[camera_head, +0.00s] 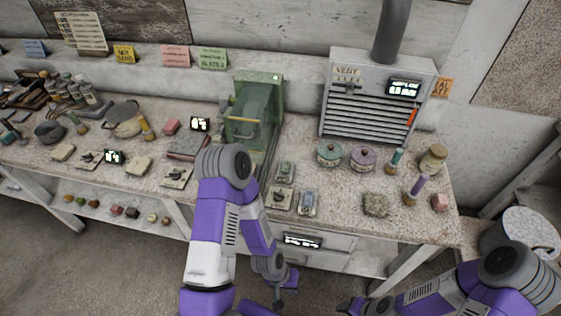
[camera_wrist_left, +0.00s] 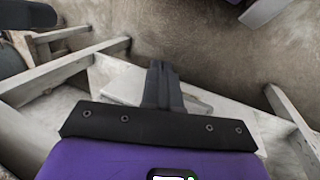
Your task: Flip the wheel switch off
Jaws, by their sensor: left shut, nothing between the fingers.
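Several small switch plates lie on the bench. Two lie near its front edge right of my left arm, one with a dark lever (camera_head: 281,198) and one bluish (camera_head: 308,203). Another plate (camera_head: 285,172) lies just behind them. Two more plates lie left of my arm, one near (camera_head: 175,177) and one farther left (camera_head: 90,158). The labels are too small to read, so I cannot tell which is the wheel switch. My left gripper (camera_head: 280,301) hangs below the bench front; its shut, empty fingers show in the left wrist view (camera_wrist_left: 163,84). My right gripper (camera_head: 349,307) is low at the bottom edge.
A green machine (camera_head: 270,95) stands behind the switches. A grey vent box (camera_head: 345,120) stands at the back right. Lidded pots (camera_head: 329,155), brushes and blocks fill the right side. A drawer front with a lit display (camera_head: 302,241) is below the bench edge.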

